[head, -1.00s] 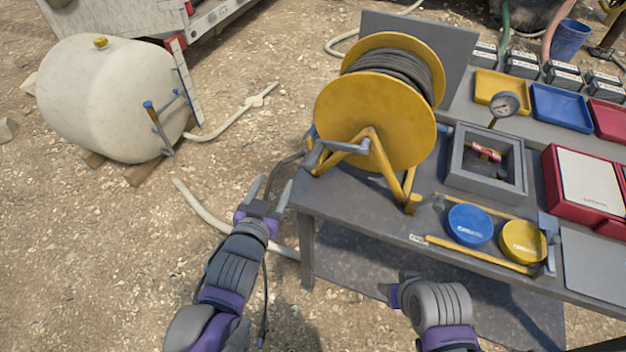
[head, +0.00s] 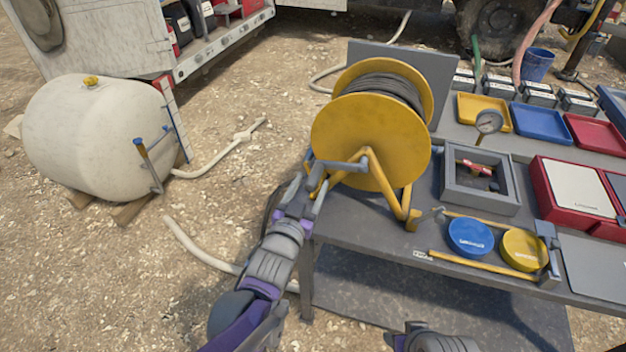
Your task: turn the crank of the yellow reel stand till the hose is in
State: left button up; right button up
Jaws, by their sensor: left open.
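The yellow reel stand (head: 372,140) stands on the left end of the grey table. Dark hose (head: 388,88) is wound on its drum, between yellow side discs. A grey crank (head: 345,166) sits low on the front of the near disc, its arm lying roughly level and reaching left. My left gripper (head: 308,186) is open, its fingers pointing up at the crank's left end, close below it. I cannot tell whether they touch the crank. My right wrist shows at the bottom edge; its fingers are not visible.
On the table (head: 385,245) are a grey box (head: 481,203), a blue disc (head: 470,237), a yellow disc (head: 523,250), a red case (head: 545,185) and coloured trays (head: 541,124). A white tank (head: 95,135) stands on the ground at left. Gravel left of the table is mostly open.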

pick_arm(q)
jog(key=shift+x, duration=1.1)
grip_shut()
dwell(0.7)
